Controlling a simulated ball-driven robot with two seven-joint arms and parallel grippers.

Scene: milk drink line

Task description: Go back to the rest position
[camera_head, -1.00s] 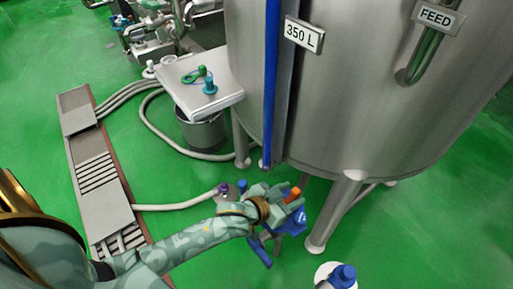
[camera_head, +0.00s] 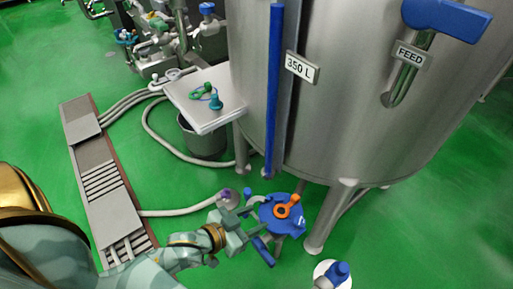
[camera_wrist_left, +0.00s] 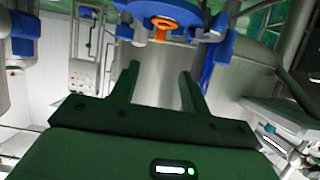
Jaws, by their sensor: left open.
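My left gripper (camera_head: 250,222) is open and empty in the head view, low in front of the steel tank. Its two dark fingers stand apart in the left wrist view (camera_wrist_left: 158,85), with nothing between them. Just to its right is a blue disc (camera_head: 268,219) with an orange ring-shaped handle (camera_head: 284,210). The blue disc (camera_wrist_left: 165,10) and orange handle (camera_wrist_left: 160,32) also show beyond the fingertips in the left wrist view. I cannot tell the exact gap between fingers and disc. My right gripper is not in view.
The large steel tank (camera_head: 345,120) and its leg (camera_head: 328,215) stand close by on the right. A table (camera_head: 205,118) with a green and a blue fitting stands over a bucket (camera_head: 203,140). Hoses cross the green floor from a floor channel (camera_head: 95,155).

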